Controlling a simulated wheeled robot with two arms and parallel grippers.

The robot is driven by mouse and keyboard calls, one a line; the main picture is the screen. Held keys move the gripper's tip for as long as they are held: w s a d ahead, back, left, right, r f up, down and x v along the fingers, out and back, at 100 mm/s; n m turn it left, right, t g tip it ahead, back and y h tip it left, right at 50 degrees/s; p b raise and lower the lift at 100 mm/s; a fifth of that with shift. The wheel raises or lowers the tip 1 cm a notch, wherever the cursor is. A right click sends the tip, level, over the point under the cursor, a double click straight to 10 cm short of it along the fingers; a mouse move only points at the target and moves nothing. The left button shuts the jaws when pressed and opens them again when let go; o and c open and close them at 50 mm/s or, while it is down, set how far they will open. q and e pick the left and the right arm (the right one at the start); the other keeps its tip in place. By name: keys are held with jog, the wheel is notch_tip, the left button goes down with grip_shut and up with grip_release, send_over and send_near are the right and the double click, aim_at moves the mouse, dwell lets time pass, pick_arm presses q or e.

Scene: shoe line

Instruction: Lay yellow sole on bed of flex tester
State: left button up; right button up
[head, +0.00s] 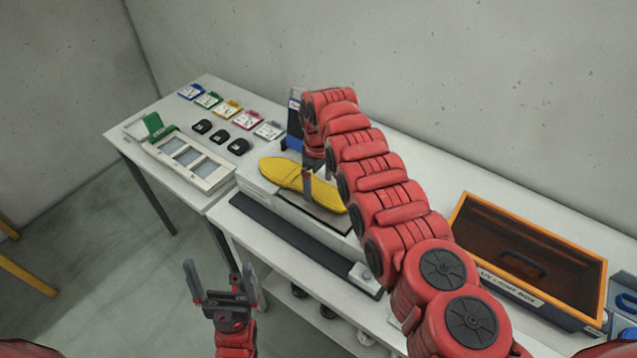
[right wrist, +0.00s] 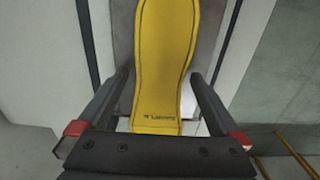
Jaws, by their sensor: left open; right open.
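The yellow sole (head: 280,172) lies lengthwise over the grey bed of the flex tester (head: 325,217) in the head view. In the right wrist view the sole (right wrist: 163,62) runs up the middle over the grey bed (right wrist: 122,40). My right gripper (head: 308,183) is at the sole; its open fingers (right wrist: 160,85) stand one on each side, with gaps to the sole's edges. My arm hides part of the tester. My left gripper (head: 222,275) is open and empty, low in front of the table.
A wooden-framed UV light box (head: 533,250) stands on the right. Left of the tester are a white tray with panels (head: 188,160), several black pieces (head: 220,135) and several coloured cards (head: 228,108). A dark strip (head: 300,242) runs along the bench's front.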

notch_tip(320, 180, up, 17)
jog(key=p, duration=0.3)
jog(key=shift+p, duration=0.4)
